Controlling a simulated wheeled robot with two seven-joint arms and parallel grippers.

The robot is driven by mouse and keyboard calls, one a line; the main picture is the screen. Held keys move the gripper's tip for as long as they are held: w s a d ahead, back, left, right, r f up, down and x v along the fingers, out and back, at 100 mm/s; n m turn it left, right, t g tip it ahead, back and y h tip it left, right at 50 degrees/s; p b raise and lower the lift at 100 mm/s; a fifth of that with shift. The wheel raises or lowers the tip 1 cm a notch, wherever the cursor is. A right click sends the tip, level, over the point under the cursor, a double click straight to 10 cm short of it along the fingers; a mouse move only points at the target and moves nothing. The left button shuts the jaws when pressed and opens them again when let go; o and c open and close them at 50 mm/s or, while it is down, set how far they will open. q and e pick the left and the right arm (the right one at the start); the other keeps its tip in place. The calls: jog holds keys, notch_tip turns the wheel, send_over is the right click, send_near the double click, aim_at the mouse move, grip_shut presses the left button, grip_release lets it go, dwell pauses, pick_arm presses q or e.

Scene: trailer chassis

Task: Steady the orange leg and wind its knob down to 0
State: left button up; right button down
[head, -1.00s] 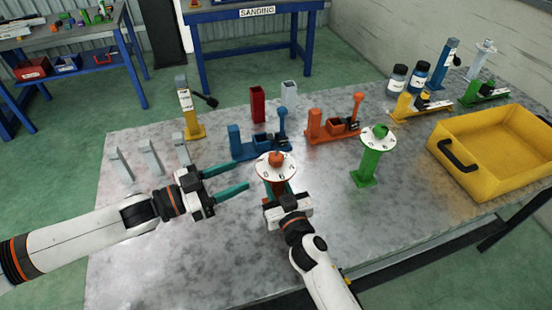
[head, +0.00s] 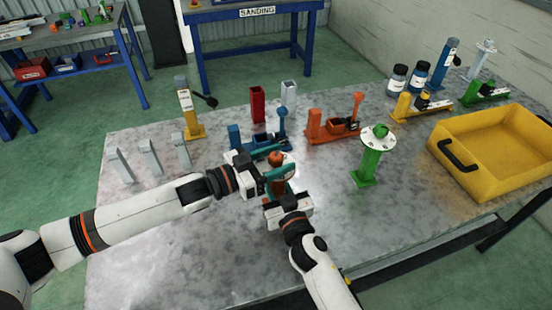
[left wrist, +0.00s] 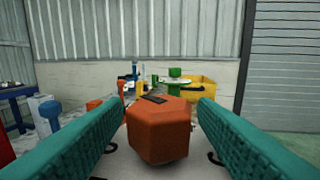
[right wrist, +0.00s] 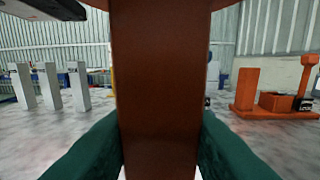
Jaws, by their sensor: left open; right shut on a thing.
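The orange leg (head: 279,187) stands upright on the grey table in front of me; its post fills the middle of the right wrist view (right wrist: 158,90). My right gripper (head: 284,200) is shut on this post, below the dial. The orange faceted knob (head: 276,158) sits on top and shows between the left fingers in the left wrist view (left wrist: 158,130), with a dark mark on its top. My left gripper (head: 281,163) is open, its teal fingers on either side of the knob, apparently apart from it. The left hand hides the white dial and its numbers.
A green leg with a white dial (head: 368,165) stands to the right. Behind are a blue fixture (head: 258,148) and an orange fixture (head: 333,128). A yellow bin (head: 495,155) is at the right. Several grey posts (head: 150,156) stand at the left. The table's front is clear.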

pick_arm(q)
jog(key=c, duration=1)
jog(key=shift+o, duration=0.2)
jog(key=shift+s+d, duration=0.1)
jog(key=shift+n+t, duration=0.3)
jog(key=shift+t, duration=0.1)
jog(key=n+t+y, duration=0.2)
jog(key=t, duration=0.1)
jog(key=shift+s+d+r, duration=0.1)
jog(key=shift+d, duration=0.1)
jog(key=n+t+y, duration=0.2)
jog(key=y, duration=0.1)
jog(key=n+t+y, duration=0.2)
jog(key=shift+a+r+n+y, duration=0.15)
jog(key=shift+n+y, duration=0.15)
jog(key=shift+y, duration=0.1)
pick_arm(e)
jog(key=shift+f, duration=0.1)
pick_arm(q)
jog(key=shift+w+a+n+y, duration=0.2)
jog(key=shift+n+y, duration=0.1)
jog(key=shift+y, duration=0.2)
